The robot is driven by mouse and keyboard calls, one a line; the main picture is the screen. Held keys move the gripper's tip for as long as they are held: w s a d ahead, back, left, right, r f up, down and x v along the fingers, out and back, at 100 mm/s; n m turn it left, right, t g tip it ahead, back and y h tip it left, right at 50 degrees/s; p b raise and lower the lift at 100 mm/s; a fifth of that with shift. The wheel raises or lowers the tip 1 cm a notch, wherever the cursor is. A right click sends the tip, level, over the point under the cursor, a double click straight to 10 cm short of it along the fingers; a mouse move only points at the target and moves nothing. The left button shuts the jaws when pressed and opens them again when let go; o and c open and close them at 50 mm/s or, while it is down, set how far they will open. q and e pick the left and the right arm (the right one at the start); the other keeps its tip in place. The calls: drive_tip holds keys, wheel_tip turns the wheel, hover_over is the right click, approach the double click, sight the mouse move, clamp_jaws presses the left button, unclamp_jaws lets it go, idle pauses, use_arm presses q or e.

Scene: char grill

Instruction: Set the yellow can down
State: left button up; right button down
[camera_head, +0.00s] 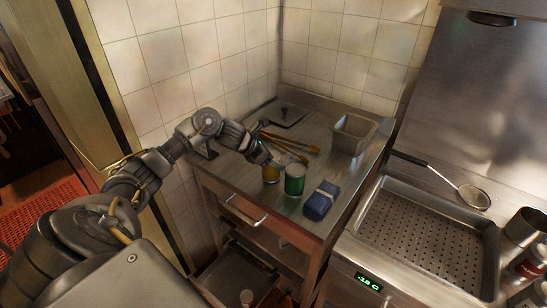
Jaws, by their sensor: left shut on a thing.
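The yellow can (271,174) is upright at the left part of the steel counter (315,151), beside a green can (294,180). My left gripper (267,161) is shut on the yellow can near its top. The can's base looks at or very near the counter surface; I cannot tell whether it touches. My left arm reaches in from the left. My right gripper is not in view.
Brushes with wooden handles (291,143) lie behind the cans. A metal container (353,133) stands at the back right. A perforated fryer tray (428,236) and a skimmer (473,196) are to the right.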

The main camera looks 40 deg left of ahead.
use_arm(q)
drive_tip(key=shift+f+b, duration=0.2)
drive_tip(key=shift+b, duration=0.1)
drive_tip(key=o, duration=1.2)
drive_tip(key=shift+r+p, duration=0.25)
drive_tip(key=shift+p, duration=0.05)
drive_tip(key=shift+s+a+r, duration=0.1)
drive_tip(key=shift+s+r, duration=0.05)
drive_tip(key=shift+b+v, duration=1.65)
drive_tip(key=shift+v, duration=4.15)
